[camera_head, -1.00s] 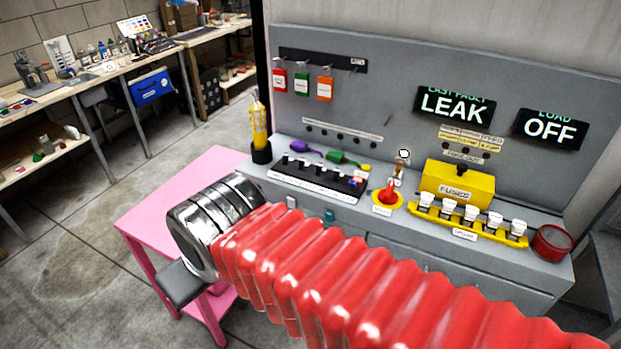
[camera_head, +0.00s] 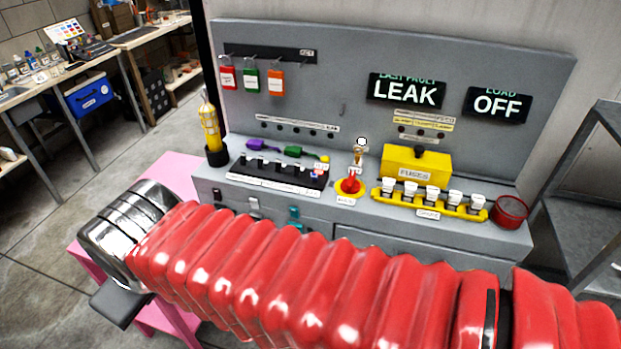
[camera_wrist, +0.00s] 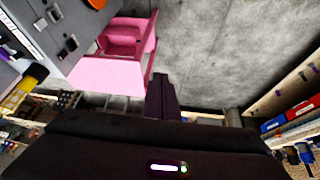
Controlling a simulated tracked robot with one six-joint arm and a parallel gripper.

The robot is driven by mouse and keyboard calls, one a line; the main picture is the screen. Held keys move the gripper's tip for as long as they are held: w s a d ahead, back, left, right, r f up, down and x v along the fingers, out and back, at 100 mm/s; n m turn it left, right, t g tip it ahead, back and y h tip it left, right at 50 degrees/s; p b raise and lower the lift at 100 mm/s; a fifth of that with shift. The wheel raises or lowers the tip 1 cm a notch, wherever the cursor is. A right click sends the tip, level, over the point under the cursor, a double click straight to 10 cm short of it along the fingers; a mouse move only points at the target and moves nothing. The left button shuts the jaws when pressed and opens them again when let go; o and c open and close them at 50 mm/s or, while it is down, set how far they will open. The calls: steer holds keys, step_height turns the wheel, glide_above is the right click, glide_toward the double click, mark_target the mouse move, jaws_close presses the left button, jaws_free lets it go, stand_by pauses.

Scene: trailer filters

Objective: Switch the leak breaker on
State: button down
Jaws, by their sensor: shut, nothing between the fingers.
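In the head view a row of black breaker switches (camera_head: 275,172) with small labels stands on the grey bench. The labels are too small to tell which one is the leak breaker. A sign reading LEAK (camera_head: 406,92) hangs on the backboard, and another sign (camera_head: 497,104) reads OFF. My gripper (camera_wrist: 160,82) is shut and empty in the wrist view, pointing over the floor near a pink table. In the head view my arm crosses in front of the bench, and its end is at the lower left, well apart from the switches.
The pink table (camera_head: 168,181) stands at the bench's left end. A yellow lamp (camera_head: 210,130), a red knob (camera_head: 350,184), a yellow fuse box (camera_head: 416,164) and a red round tin (camera_head: 510,211) are on the bench. A grey shelf (camera_head: 590,185) stands at the right.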

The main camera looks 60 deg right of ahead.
mark_target(314, 177)
steer(key=d+f+n+g+h, duration=0.1)
steer(key=d+f+n+h, duration=0.15)
steer(key=d+n, duration=0.8)
steer(key=d+f+n+g+h, duration=0.1)
steer(key=d+n+g+h, duration=0.2)
steer(key=d, duration=1.5)
steer(key=s+d+f+n+h, duration=0.1)
steer(key=s+d+n, duration=0.4)
steer(key=d, duration=0.5)
steer(key=shift+s+f+n+h, duration=0.35)
steer(key=shift+s+f, duration=0.35)
steer(key=shift+f, duration=0.15)
steer(key=shift+x, duration=4.9)
steer(key=shift+s+d+f, duration=0.1)
steer(key=shift+s+f, duration=0.05)
steer(key=shift+w+d+r, duration=0.15)
steer(key=shift+d+r, duration=0.25)
steer(key=shift+d, duration=0.45)
steer(key=shift+w+d+r, duration=0.1)
steer(key=shift+d+r, duration=0.3)
steer(key=shift+d, duration=0.45)
